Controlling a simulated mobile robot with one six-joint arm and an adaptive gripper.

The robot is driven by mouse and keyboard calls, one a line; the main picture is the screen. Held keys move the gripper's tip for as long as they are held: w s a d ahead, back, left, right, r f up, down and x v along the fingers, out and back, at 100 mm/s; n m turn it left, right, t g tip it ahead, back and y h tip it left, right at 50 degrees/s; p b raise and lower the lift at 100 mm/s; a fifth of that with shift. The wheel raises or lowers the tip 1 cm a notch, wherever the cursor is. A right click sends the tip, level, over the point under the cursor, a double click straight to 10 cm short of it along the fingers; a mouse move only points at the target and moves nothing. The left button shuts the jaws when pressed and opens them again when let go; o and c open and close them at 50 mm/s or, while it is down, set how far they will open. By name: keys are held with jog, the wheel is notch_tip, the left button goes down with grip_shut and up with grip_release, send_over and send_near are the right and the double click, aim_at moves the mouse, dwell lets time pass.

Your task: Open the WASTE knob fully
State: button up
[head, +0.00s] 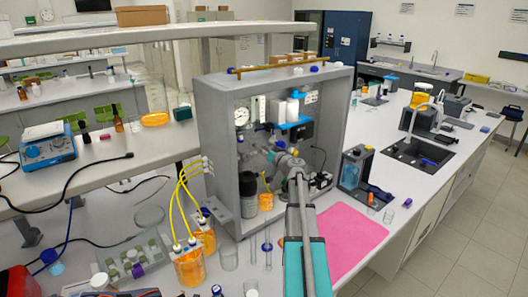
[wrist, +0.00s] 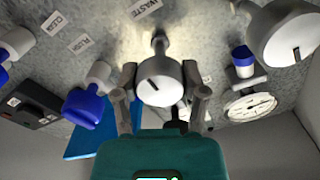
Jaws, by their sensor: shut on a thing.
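The WASTE knob (wrist: 160,83) is a pale grey round knob with a short dark slot mark on its face, in the middle of the wrist view. The WASTE label (wrist: 145,8) is on the panel just beyond it. My gripper (wrist: 160,88) has one finger on each side of this knob and is shut on it. The slot mark is slightly tilted from level in the wrist view. In the head view my gripper (head: 282,150) is inside the open grey cabinet, and my arm hides most of the knob.
The grey cabinet (head: 218,165) walls me in on both sides. In the wrist view, blue-handled valves (wrist: 84,107), a dial gauge (wrist: 250,106) and a large grey round part (wrist: 282,32) stand close by. A dark bottle (head: 248,195) stands inside the cabinet. A pink mat (head: 352,240) lies clear at the right.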

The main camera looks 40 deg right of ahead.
jog(key=o, duration=1.2)
jog(key=shift+c, duration=0.2)
jog(key=s, duration=1.2)
